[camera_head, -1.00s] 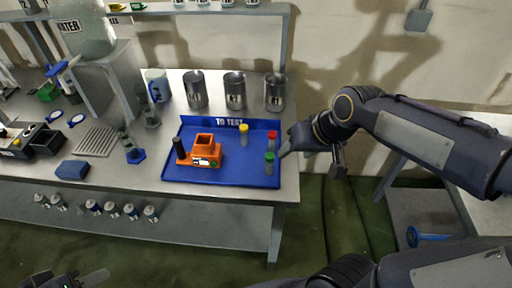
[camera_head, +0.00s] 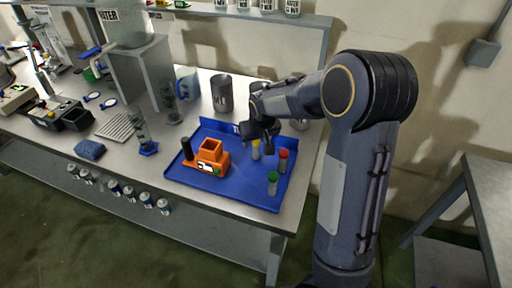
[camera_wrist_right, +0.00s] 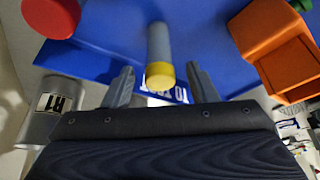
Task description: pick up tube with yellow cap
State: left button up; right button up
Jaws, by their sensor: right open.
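The tube with the yellow cap (camera_head: 256,143) stands on the blue tray (camera_head: 232,193). In the right wrist view the tube (camera_wrist_right: 158,45) shows with its yellow cap toward me, between the two finger lines. My right gripper (camera_head: 262,142) is over the tray close to this tube; in the wrist view its fingers (camera_wrist_right: 160,88) are apart, one on each side of the yellow cap, with gaps. Whether they reach down around the tube, I cannot tell. My left gripper is not in view.
A red-capped tube (camera_head: 283,160) and a green-capped tube (camera_head: 272,183) stand close by on the tray. An orange holder (camera_head: 211,157) with a black knob is to the left. Metal cans (camera_head: 222,93) stand behind the tray.

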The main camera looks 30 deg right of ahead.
jog(key=shift+w+f, duration=0.1)
jog(key=shift+f, duration=0.25)
jog(key=shift+c, duration=0.4)
jog(key=c, duration=1)
jog(key=shift+r, duration=0.1)
